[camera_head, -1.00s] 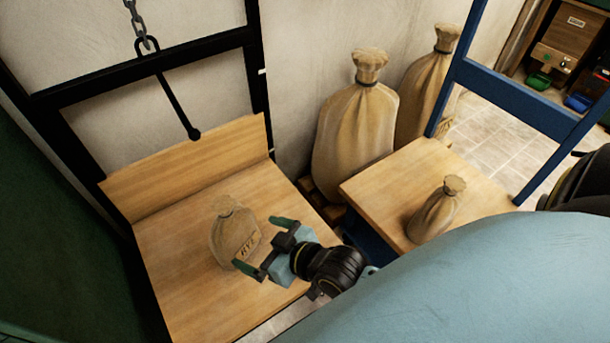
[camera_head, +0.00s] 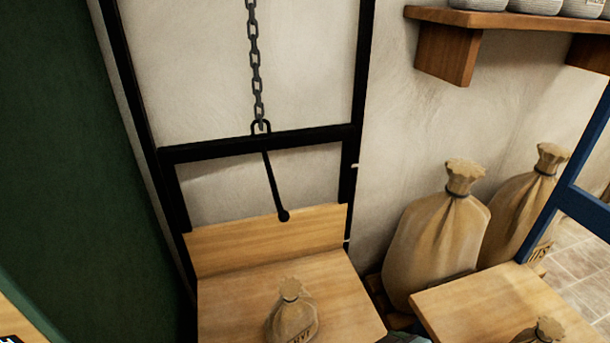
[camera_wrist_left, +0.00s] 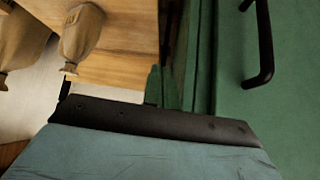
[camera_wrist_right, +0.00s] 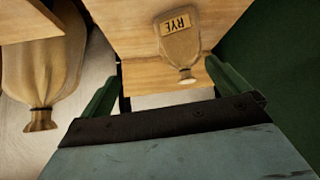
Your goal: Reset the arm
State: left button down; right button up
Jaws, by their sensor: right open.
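The small tan RYE sack (camera_head: 291,318) stands upright on the wooden platform (camera_head: 235,292) hanging in the black frame. In the right wrist view the sack (camera_wrist_right: 180,48) lies ahead of my right gripper (camera_wrist_right: 161,74), label upside down. That gripper is open and empty, apart from the sack. My left gripper (camera_wrist_left: 162,72) has its green fingers together with nothing visible between them. It is beside a green panel, and a sack (camera_wrist_left: 82,28) on wood shows to its left. Neither gripper shows clearly in the head view.
A chain (camera_head: 255,70) and black rod (camera_head: 275,185) hang above the platform. Large sacks (camera_head: 437,240) lean at the wall. Another small sack (camera_head: 545,331) stands on the right-hand table (camera_head: 490,300). A green panel with a black handle (camera_wrist_left: 262,45) is close by my left gripper.

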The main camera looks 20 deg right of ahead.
pick_arm(q)
jog(key=s+a+f+g+p, duration=0.1)
jog(key=s+f+g+p, duration=0.35)
jog(key=f+p, duration=1)
pick_arm(e)
jog(key=s+d+f+g+p, duration=0.1)
jog(key=s+f+g+p, duration=0.35)
jog(key=f, duration=0.65)
pick_arm(q)
jog(key=s+a+r+g+p, duration=0.1)
jog(key=s+a+p, duration=0.1)
jog(key=s+p, duration=0.4)
jog(key=s+a+r+g+y+p, duration=0.1)
jog(key=s+p, duration=0.6)
jog(key=s, duration=0.7)
jog(key=shift+a+r, duration=0.4)
jog(key=shift+a, duration=0.3)
pick_arm(e)
jog(key=s+d+g+h, duration=0.1)
jog(key=s+d, duration=0.3)
jog(key=s, duration=1.6)
jog(key=shift+d+f+g, duration=0.2)
jog(key=shift+f+g, duration=0.15)
jog(key=shift+g, duration=0.4)
pick_arm(q)
jog(key=shift+w+g, duration=0.1)
jog(key=shift+g, duration=0.15)
